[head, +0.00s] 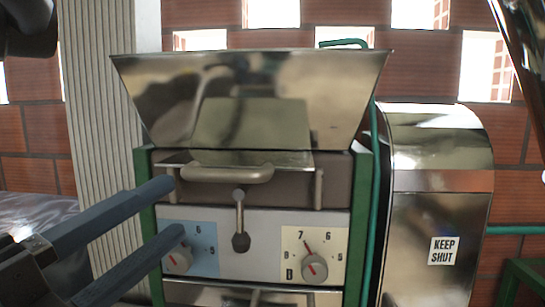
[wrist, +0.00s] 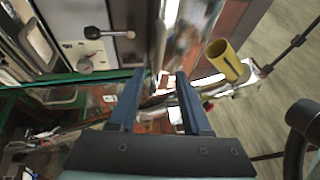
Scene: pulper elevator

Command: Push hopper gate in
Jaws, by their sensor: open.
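The hopper (head: 250,80) is a wide flared metal funnel on top of a green-framed machine. Below it a thin metal gate plate (head: 295,158) sticks out in front of the dark housing, with a rounded grey handle (head: 228,174) at its front left. How far the plate reaches in under the hopper is hidden. My gripper (head: 171,209) is open and empty, its two blue-grey fingers to the left of and below the handle, in front of the machine. In the wrist view my gripper (wrist: 159,74) has nothing between its fingertips; I cannot make out the gate there.
A lever with a dark knob (head: 240,242) hangs below the gate, between two dials (head: 178,260) (head: 314,268). A metal cabinet marked "KEEP SHUT" (head: 428,220) stands at the right. A yellow cylinder (wrist: 227,60) shows in the wrist view.

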